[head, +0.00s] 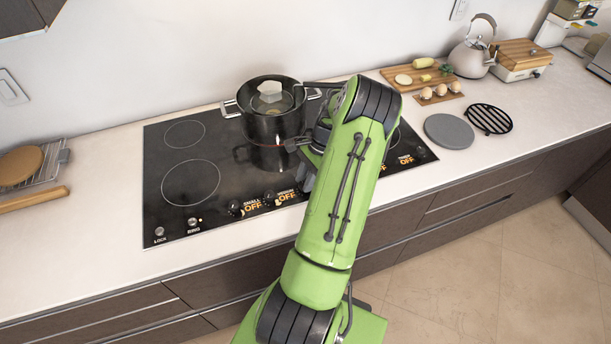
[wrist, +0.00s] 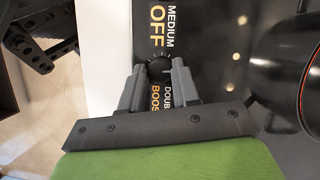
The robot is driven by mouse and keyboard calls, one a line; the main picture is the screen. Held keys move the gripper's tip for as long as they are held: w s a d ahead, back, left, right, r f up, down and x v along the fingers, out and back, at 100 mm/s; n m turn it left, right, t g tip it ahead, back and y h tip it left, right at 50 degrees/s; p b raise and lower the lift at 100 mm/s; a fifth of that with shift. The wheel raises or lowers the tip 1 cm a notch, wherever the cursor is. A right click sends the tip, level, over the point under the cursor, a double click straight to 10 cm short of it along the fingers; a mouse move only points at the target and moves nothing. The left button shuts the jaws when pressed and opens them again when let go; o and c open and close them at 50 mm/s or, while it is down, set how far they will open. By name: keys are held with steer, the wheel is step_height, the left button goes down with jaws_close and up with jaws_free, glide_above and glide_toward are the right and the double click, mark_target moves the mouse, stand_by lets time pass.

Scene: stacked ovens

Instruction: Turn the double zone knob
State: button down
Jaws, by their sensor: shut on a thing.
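The double zone knob (wrist: 159,63) is a small dark knob on the black cooktop (head: 160,225). In the wrist view it sits between the tips of my gripper (wrist: 158,72), which is shut on it. Beside it, partly covered by the fingers, are a white label starting "DOUB" and orange text starting "BOOS" (wrist: 157,97). On the other side of the knob is the "MEDIUM OFF" label (wrist: 162,28). In the head view my green arm hides the double zone knob and its label.
A dark pot (head: 275,118) with a glass lid stands on the cooktop behind my gripper; its side shows close by in the wrist view (wrist: 290,75). The small knob (head: 236,208) and medium knob (head: 269,197) are left of my arm, both labelled OFF.

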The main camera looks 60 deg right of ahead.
steer(key=shift+m, duration=0.5)
steer(key=c, duration=0.8)
jaws_free()
steer(key=p+v, duration=0.2)
steer(key=v, duration=1.3)
steer(key=shift+s+r, duration=0.25)
steer(key=shift+r, duration=0.15)
steer(key=shift+w+a, duration=0.1)
